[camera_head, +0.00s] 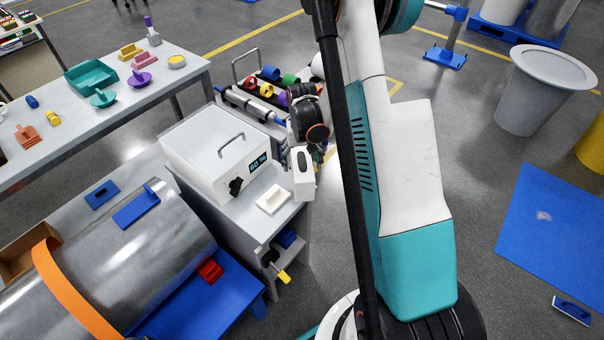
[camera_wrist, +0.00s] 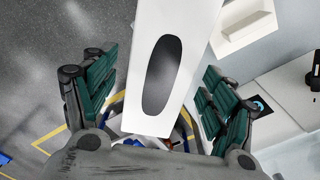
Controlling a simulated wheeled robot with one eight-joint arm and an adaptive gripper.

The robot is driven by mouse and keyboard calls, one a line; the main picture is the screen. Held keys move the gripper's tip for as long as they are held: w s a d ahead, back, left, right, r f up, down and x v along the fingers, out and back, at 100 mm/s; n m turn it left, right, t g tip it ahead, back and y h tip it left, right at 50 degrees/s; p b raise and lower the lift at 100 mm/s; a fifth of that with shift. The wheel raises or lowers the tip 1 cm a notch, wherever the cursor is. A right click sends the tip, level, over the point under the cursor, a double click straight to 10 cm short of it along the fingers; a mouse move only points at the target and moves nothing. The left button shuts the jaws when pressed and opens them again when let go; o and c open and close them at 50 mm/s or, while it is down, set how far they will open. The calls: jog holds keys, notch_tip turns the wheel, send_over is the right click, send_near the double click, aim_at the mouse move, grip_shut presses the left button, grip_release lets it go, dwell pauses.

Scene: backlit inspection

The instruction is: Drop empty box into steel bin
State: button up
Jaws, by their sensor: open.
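The empty box (camera_head: 303,181) is white with a dark oval opening. It stands at the right edge of the grey cabinet in the head view. In the wrist view the box (camera_wrist: 187,25) fills the space between my fingers. My gripper (camera_head: 303,152) is at the box, and its green-padded fingers (camera_wrist: 158,90) are open, one on each side with visible gaps. The steel bin (camera_head: 531,108) is a grey round bin with a wide flared rim, standing on the floor at the upper right, far from my gripper.
A white water bath (camera_head: 205,165) and a small white tray (camera_head: 273,199) sit on the cabinet beside the box. A cart with coloured rolls (camera_head: 268,88) is behind. My arm crosses the middle. A blue floor mat (camera_head: 555,225) lies right; floor between is open.

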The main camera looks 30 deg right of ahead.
notch_tip(320, 180, down, 5)
jog(key=shift+b, duration=1.1)
jog(key=c, duration=1.2)
jog(key=shift+o, duration=0.2)
jog(key=shift+r, duration=0.1)
notch_tip(320, 180, up, 19)
jog(key=p, duration=0.6)
jog(key=s+a+f+n, duration=0.1)
jog(key=a+n, duration=0.1)
jog(key=a, duration=0.6)
jog(key=s+a+f+n, duration=0.1)
jog(key=s+a+n, duration=0.1)
jog(key=a, duration=0.6)
jog(key=shift+a+f+n, duration=0.2)
jog(key=shift+f+n, duration=0.1)
jog(key=shift+n, duration=0.2)
